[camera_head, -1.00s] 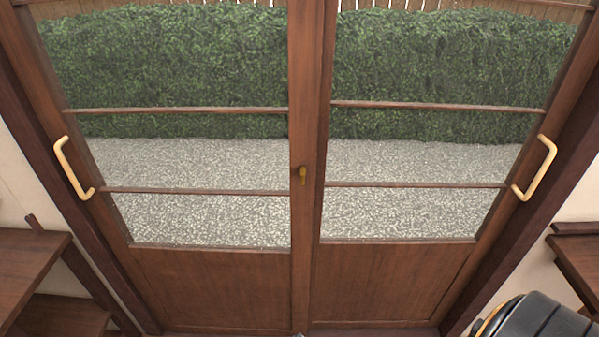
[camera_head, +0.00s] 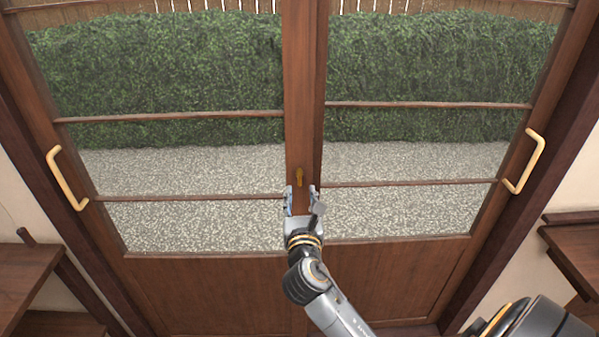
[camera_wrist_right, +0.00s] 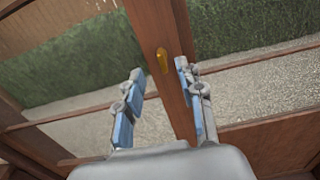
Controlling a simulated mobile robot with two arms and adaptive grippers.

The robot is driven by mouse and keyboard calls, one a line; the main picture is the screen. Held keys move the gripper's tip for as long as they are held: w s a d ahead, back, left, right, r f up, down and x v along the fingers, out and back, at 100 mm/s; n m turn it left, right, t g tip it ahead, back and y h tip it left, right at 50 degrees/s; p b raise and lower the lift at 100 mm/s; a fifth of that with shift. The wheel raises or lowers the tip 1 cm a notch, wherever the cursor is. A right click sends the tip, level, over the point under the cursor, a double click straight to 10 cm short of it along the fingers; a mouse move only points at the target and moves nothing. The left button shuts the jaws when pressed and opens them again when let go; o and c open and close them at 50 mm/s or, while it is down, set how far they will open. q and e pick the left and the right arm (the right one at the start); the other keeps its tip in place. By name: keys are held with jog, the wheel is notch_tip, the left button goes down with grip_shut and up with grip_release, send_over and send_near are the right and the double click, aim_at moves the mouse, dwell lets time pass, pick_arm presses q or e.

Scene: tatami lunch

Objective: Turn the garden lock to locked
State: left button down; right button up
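The garden lock (camera_head: 299,177) is a small brass thumb-turn on the middle stile where the two wooden door panels meet. In the head view its lever hangs roughly upright, pointing down. It also shows in the right wrist view (camera_wrist_right: 162,60), ahead of and between the fingers. My right gripper (camera_head: 301,192) is open and empty, just below and in front of the lock in the head view. In the right wrist view its blue-padded fingers (camera_wrist_right: 158,88) stand wide apart, and I see no contact with the lock. My left gripper is not in view.
Pale bar handles stand on the left door panel (camera_head: 67,178) and the right door panel (camera_head: 524,161). Wooden shelves stand at the left (camera_head: 25,285) and right (camera_head: 575,250). Gravel and a hedge lie behind the glass.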

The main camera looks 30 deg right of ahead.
aim_at(300, 178)
jog(key=p+x, duration=0.1)
jog(key=x, duration=0.8)
grip_shut()
